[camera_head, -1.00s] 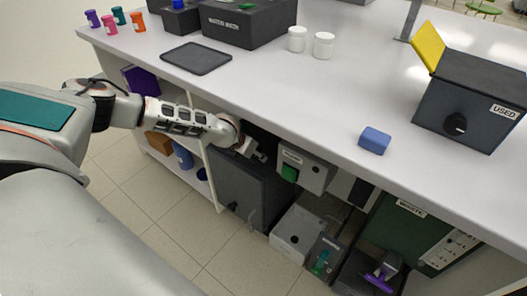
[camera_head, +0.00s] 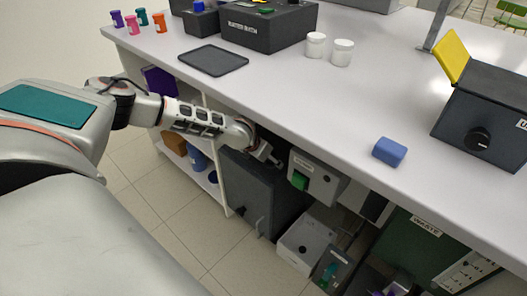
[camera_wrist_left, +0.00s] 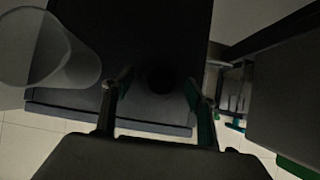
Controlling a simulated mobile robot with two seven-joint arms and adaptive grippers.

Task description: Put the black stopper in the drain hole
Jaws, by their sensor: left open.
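My left gripper (camera_wrist_left: 158,92) is open, with its two fingers apart and nothing between them that I can see held. In the head view the left gripper (camera_head: 265,152) is at the bench's front edge, above a dark grey box (camera_head: 250,190) under the bench. In the wrist view the dark box top (camera_wrist_left: 75,85) lies below the fingers. A round black spot (camera_wrist_left: 160,80) shows on it between the fingertips; it is too dark to tell whether it is the stopper or the drain hole. My right gripper is not in view.
The bench edge (camera_head: 330,160) is close to my left arm. A white unit with a green part (camera_head: 315,180) is right of the gripper. A translucent round shape (camera_wrist_left: 45,50) is at the wrist view's upper left. A blue block (camera_head: 389,151) and dark tray (camera_head: 213,59) lie on the bench.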

